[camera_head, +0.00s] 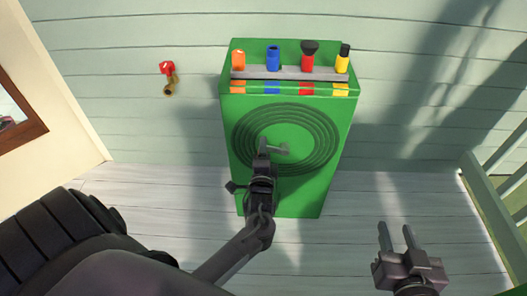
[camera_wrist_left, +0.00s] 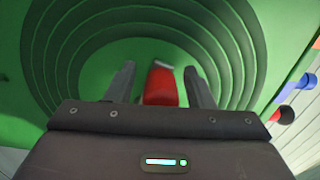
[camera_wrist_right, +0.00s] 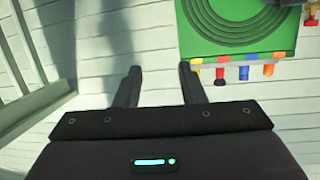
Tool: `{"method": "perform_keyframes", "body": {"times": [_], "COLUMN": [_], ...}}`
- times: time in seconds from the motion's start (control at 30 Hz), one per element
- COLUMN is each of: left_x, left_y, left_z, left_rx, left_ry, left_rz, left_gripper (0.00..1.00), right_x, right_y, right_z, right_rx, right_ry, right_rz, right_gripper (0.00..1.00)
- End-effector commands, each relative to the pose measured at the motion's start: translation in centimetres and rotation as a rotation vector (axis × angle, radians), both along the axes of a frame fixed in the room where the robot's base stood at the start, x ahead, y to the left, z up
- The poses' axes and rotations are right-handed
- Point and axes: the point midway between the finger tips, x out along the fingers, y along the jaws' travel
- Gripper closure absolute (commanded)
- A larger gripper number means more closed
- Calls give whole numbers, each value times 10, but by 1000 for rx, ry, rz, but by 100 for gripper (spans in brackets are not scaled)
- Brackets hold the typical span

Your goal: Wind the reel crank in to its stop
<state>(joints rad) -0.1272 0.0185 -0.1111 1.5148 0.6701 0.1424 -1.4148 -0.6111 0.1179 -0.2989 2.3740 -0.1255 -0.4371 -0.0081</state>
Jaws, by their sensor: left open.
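The hose reel is a green box (camera_head: 231,189) with dark concentric hose rings (camera_head: 325,138) on its front face. The reel crank shows as a grey arm (camera_head: 284,150) near the middle of the rings, partly hidden by my left gripper (camera_head: 264,147) in the head view. In the left wrist view, a red crank handle (camera_wrist_left: 161,86) with a grey arm end (camera_wrist_left: 164,67) stands between the fingers of my left gripper (camera_wrist_left: 160,88), with gaps on both sides. My right gripper (camera_head: 397,236) is open and empty, low at the right, away from the reel.
A grey rack (camera_head: 290,74) on the box top holds orange, blue, red-and-black and yellow nozzles. A brass tap with a red handle (camera_head: 167,68) is on the wall at the left. A green railing (camera_head: 484,205) stands at the right. The deck between box and railing is clear.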

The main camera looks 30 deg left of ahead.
Motion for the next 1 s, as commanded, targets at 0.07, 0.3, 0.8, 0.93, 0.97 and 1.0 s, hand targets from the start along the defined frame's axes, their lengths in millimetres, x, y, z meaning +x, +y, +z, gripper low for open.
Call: {"method": "perform_keyframes", "body": {"times": [0.07,0.3,0.8,0.93,0.97,1.0], "left_x": [0,0,0,0,0,0], "left_y": [0,0,0,0,0,0], "left_z": [0,0,2,5,5,6], "left_rx": [0,0,13,30,35,43], "left_ry": [0,0,7,17,21,25], "left_rz": [0,0,0,1,1,1], "left_gripper": [60,91,100,100,100,100], "right_x": [0,0,-9,-25,-30,-38], "right_y": [0,0,-2,-4,-5,-7], "right_z": [0,0,-23,-50,-58,-69], "right_rx": [0,0,-41,-94,-109,-131], "right_ry": [1,1,102,232,271,326], "right_rz": [0,0,5,15,18,23], "right_gripper": [64,64,64,64,64,64]}}
